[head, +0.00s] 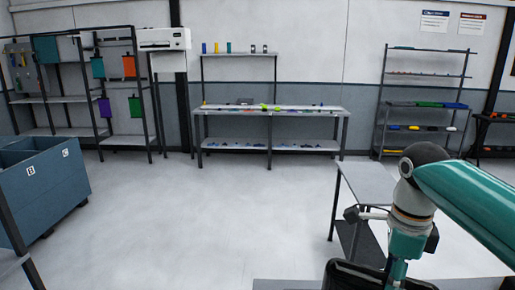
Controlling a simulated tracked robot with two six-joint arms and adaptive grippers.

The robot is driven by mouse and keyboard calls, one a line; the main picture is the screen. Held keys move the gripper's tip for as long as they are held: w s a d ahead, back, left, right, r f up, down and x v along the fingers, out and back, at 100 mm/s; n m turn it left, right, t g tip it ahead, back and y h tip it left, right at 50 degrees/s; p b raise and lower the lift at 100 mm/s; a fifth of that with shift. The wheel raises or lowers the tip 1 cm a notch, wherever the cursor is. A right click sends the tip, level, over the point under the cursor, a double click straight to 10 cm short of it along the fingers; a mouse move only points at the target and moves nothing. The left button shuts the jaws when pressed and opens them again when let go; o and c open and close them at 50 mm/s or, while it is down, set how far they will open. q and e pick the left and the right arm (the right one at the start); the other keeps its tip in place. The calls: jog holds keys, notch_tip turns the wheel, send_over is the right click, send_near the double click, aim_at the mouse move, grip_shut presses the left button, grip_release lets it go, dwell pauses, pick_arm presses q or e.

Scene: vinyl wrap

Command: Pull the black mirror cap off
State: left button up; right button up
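A dark shape with a rounded rim (345,277) shows at the bottom edge, right of centre, cut off by the frame. I cannot tell whether it is the black mirror cap. My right arm comes in from the right in teal and bends down at a black and white wrist. The end of that arm reaches down over the dark shape. I cannot make out its fingertips or whether they touch anything. My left gripper is out of the picture.
A small grey table (368,182) stands just behind my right wrist. A blue bin (42,190) marked B and C is at the left. A workbench (270,109) and shelf racks (425,105) line the back wall. The middle floor (200,215) is clear.

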jog(key=shift+s+f+b, duration=0.1)
jog(key=shift+f+b, duration=0.25)
jog(key=shift+f, duration=0.25)
notch_tip(320, 180, down, 3)
jog(key=b, duration=0.3)
jog(key=shift+d, duration=0.1)
jog(key=shift+f+b, duration=0.6)
jog(key=shift+b, duration=0.05)
jog(key=o, duration=1.4)
jog(key=shift+c, duration=0.2)
jog(key=shift+r, duration=3.75)
